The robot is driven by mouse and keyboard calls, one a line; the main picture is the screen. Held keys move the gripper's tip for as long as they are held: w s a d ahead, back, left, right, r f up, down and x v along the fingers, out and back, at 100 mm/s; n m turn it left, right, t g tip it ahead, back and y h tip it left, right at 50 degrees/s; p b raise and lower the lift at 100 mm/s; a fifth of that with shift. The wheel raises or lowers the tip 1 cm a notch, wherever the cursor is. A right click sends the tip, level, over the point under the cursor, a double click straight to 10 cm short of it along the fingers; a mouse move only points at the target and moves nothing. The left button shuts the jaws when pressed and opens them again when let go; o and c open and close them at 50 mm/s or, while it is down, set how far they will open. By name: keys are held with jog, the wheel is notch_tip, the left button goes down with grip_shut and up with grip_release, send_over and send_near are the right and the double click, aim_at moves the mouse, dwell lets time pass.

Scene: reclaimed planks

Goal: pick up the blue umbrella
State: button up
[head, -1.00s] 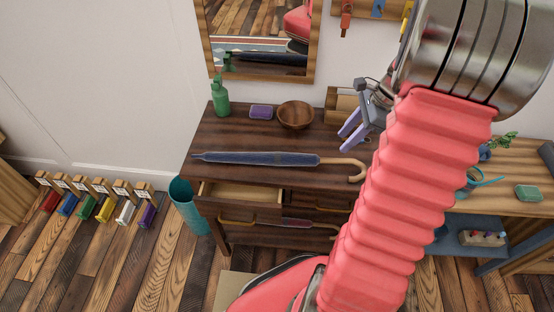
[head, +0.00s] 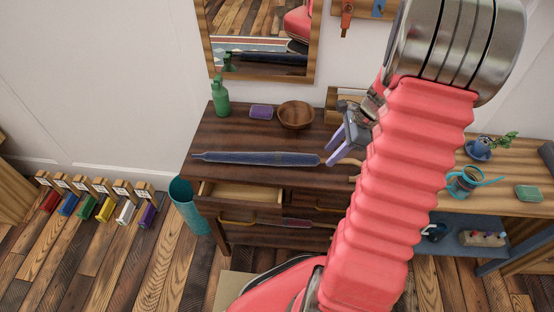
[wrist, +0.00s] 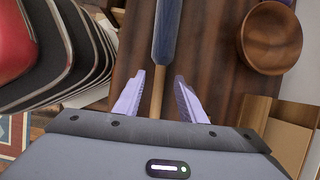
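The blue umbrella (head: 262,158) lies folded along the dresser top in the head view, its tip to the left and its wooden handle to the right, partly hidden behind my arm. In the wrist view the blue canopy (wrist: 166,30) points away from me, and the wooden shaft shows between my fingers. My gripper (head: 338,150) is at the handle end of the umbrella. In the wrist view my gripper (wrist: 160,90) has its two lilac fingers apart, one on each side of the shaft, with gaps at both sides. I cannot tell how high the fingers are above it.
A wooden box (wrist: 279,130) is right of my gripper in the wrist view. A dresser drawer (head: 240,194) is open below.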

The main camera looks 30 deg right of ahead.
jog(key=shift+x, duration=1.55)
grip_shut()
